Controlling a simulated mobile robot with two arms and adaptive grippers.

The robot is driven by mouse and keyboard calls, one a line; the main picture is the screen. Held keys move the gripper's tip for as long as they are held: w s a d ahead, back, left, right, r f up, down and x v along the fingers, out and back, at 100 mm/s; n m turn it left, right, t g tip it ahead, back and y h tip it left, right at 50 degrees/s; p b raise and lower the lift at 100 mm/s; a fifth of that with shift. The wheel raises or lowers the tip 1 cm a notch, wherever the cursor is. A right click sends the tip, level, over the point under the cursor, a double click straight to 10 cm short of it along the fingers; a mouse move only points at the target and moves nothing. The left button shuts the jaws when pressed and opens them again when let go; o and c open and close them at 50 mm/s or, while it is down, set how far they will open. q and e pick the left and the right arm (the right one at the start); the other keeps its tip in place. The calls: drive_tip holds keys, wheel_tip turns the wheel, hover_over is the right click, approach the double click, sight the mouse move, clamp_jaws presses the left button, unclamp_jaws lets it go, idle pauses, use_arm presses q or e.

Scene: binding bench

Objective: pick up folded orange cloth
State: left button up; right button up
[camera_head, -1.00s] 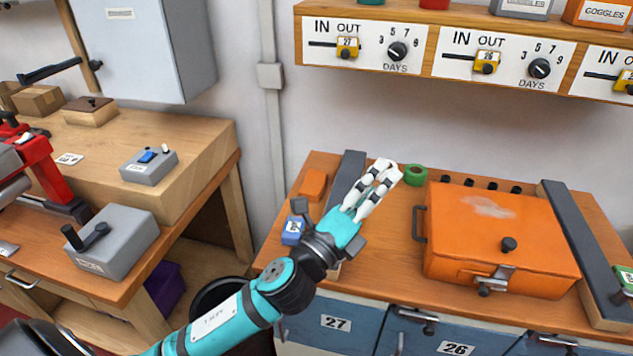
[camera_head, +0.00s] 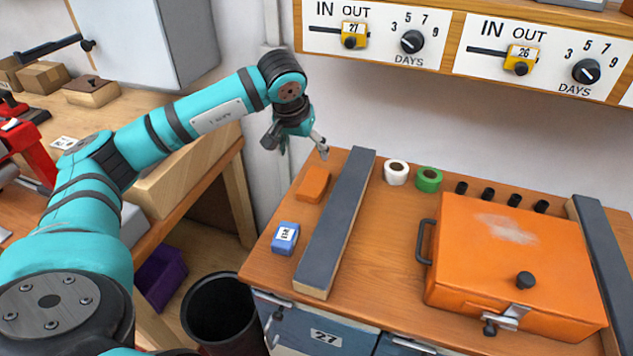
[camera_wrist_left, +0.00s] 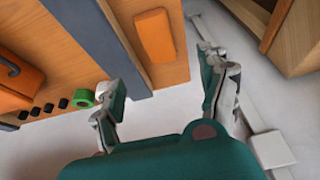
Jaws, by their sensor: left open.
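The folded orange cloth (camera_head: 313,185) lies flat on the left part of the wooden bench, between the bench's left edge and a long dark grey bar. It also shows in the left wrist view (camera_wrist_left: 155,36), beyond the fingertips. My left gripper (camera_head: 302,150) is open and empty. It hangs above and behind the cloth, near the bench's back left corner, apart from it. In the left wrist view its two fingers (camera_wrist_left: 165,92) are spread wide, with nothing between them touching. My right gripper is in neither view.
A long dark grey bar (camera_head: 337,220) lies right of the cloth. A blue labelled block (camera_head: 285,238) sits in front of it. White (camera_head: 396,172) and green (camera_head: 429,179) rolls and an orange case (camera_head: 505,260) stand further right. A black bin (camera_head: 222,310) stands on the floor.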

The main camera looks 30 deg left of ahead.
use_arm(q)
drive_tip(key=p, duration=0.2)
hover_over(314, 182)
drive_tip(key=s, duration=0.2)
wheel_tip(314, 182, down, 10)
drive_tip(key=shift+d+r, duration=0.15)
drive_tip(key=shift+r, duration=0.1)
drive_tip(key=x, duration=0.1)
drive_tip(key=p+x, duration=0.1)
drive_tip(key=x, duration=0.3)
drive_tip(key=shift+s+d+p, duration=0.1)
drive_tip(key=shift+d+p, duration=0.05)
drive_tip(key=shift+p, duration=0.25)
drive_tip(key=shift+f, duration=0.25)
drive_tip(key=c, duration=0.9)
